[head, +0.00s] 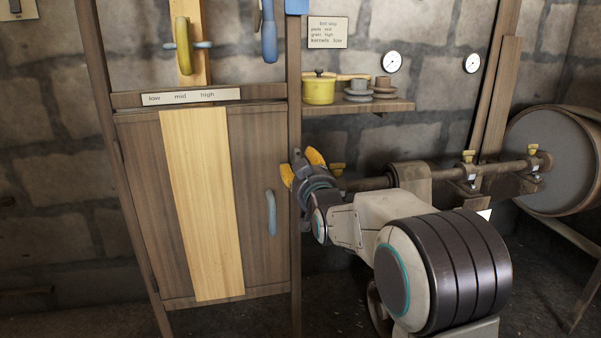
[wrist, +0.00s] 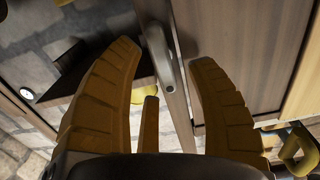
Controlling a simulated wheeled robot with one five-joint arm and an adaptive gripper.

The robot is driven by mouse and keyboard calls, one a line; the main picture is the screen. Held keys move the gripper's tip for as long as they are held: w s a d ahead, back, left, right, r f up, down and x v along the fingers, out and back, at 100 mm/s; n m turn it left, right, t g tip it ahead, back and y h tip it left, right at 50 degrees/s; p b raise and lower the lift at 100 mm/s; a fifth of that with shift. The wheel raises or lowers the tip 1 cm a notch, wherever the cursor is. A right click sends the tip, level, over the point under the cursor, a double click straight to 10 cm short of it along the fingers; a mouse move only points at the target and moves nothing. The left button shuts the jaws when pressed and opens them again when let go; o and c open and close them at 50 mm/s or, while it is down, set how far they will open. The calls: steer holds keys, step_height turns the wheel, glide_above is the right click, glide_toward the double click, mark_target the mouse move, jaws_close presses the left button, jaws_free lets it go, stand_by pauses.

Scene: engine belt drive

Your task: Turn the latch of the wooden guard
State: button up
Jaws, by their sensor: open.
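The wooden guard (head: 260,150) is a closed dark wood panel with a pale vertical board down its middle; part of it shows at the upper right of the wrist view (wrist: 235,45). A grey, bar-shaped piece that looks like the latch (wrist: 159,55) sits on the post at the guard's edge. It lies between my fingertips in the wrist view, and I cannot tell whether they touch it.
A blue handle (head: 271,212) is on the guard's right side. A shelf (head: 350,107) with a yellow pot (head: 319,91) and grey dishes is above right of my gripper. A shaft (head: 450,172) with yellow-topped fittings runs right to a large drum (head: 553,160).

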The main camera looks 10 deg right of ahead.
steer(key=shift+w, duration=1)
steer(key=shift+c, duration=0.6)
jaws_close()
